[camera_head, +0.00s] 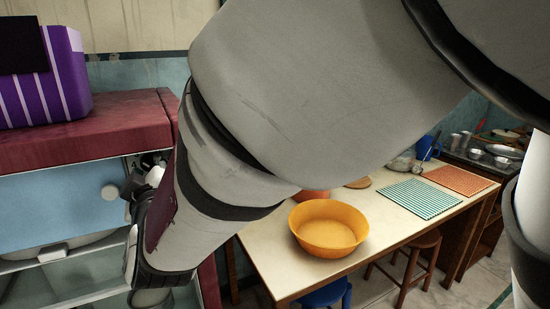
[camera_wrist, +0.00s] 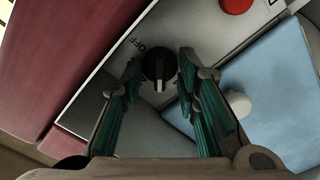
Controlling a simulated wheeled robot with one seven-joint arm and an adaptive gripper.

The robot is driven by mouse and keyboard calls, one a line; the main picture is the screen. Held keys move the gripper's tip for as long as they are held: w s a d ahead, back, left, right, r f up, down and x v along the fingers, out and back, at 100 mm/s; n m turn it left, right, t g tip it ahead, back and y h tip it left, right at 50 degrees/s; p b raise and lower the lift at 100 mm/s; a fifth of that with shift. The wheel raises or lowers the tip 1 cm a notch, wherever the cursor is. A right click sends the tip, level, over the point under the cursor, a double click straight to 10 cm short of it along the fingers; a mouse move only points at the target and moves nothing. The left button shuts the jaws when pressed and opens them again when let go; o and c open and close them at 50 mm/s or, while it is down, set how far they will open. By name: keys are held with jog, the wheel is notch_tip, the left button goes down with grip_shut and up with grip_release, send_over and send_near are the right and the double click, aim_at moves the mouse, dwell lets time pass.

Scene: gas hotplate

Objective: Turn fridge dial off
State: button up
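The black round dial (camera_wrist: 160,66) sits on a grey metal panel in the wrist view, with an "OFF" label printed just up and left of it. The light ridge on the dial points down in the picture. My gripper (camera_wrist: 160,82) is open, with its green-padded fingers on either side of the dial. Gaps show between the dial and both fingers; the exact depth is hard to tell. In the head view, the maroon fridge (camera_head: 85,132) stands at the left. My gripper is at its front, largely hidden behind my arm, and the dial cannot be seen there.
A red round part (camera_wrist: 236,4) is on the panel's upper right. A white knob (camera_wrist: 238,103) sticks out by the blue surface (camera_wrist: 275,95). A purple striped box (camera_head: 60,85) stands on the fridge. A table (camera_head: 275,252) with an orange bowl (camera_head: 328,228) is to the right.

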jog(key=shift+c, duration=0.5)
grip_shut()
jog(key=shift+m, duration=0.3)
jog(key=shift+a+f+m+b, duration=0.1)
jog(key=shift+m+b, duration=9.35)
jog(key=shift+m, duration=3.75)
